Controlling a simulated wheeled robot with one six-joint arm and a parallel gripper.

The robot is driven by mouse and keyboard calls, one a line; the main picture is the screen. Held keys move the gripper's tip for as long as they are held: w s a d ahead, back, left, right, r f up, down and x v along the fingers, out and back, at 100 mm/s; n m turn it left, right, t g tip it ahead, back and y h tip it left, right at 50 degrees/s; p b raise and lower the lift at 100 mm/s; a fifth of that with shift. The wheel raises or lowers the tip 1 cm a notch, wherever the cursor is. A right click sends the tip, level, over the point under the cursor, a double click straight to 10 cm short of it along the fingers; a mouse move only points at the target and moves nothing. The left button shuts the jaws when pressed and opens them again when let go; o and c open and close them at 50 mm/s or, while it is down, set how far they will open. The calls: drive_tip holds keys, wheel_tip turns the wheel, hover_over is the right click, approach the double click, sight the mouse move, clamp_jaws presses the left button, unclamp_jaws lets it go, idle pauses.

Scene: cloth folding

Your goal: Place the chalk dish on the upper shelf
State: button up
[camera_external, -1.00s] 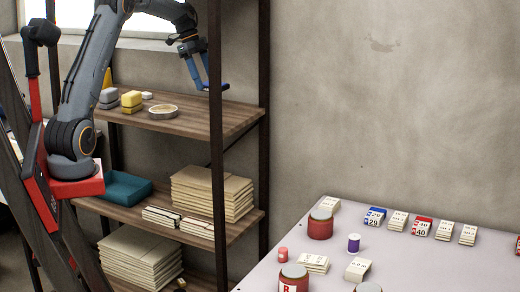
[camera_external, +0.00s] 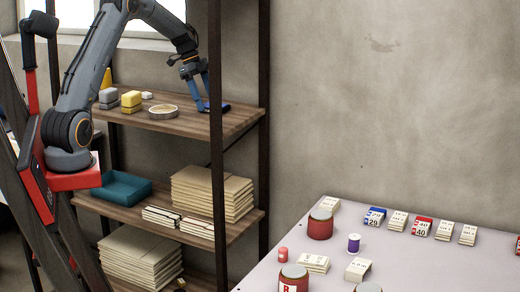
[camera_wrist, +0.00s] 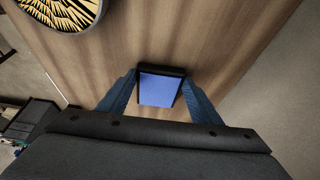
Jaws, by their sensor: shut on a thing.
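The chalk dish, a small blue rectangular dish with a dark rim in the wrist view (camera_wrist: 158,90), is between the blue fingers of my gripper (camera_wrist: 158,92). In the external view the blue dish (camera_external: 217,106) is low over the right end of the wooden upper shelf (camera_external: 190,124), at or just above the board; I cannot tell whether it touches. My gripper (camera_external: 205,102) points down there, shut on the dish and partly behind the front shelf post.
A round dish (camera_external: 163,112), yellow blocks (camera_external: 131,99) and grey blocks (camera_external: 108,97) stand left of my gripper on the upper shelf. The dark front post (camera_external: 215,160) is close by. A teal tray (camera_external: 124,188) and paper stacks (camera_external: 212,190) are below.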

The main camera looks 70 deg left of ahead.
drive_tip(key=shift+f, duration=0.15)
drive_tip(key=o, duration=1.2)
drive_tip(key=shift+o, duration=0.2)
drive_tip(key=b+v, duration=0.2)
drive_tip(key=v, duration=0.5)
drive_tip(key=shift+r, duration=0.4)
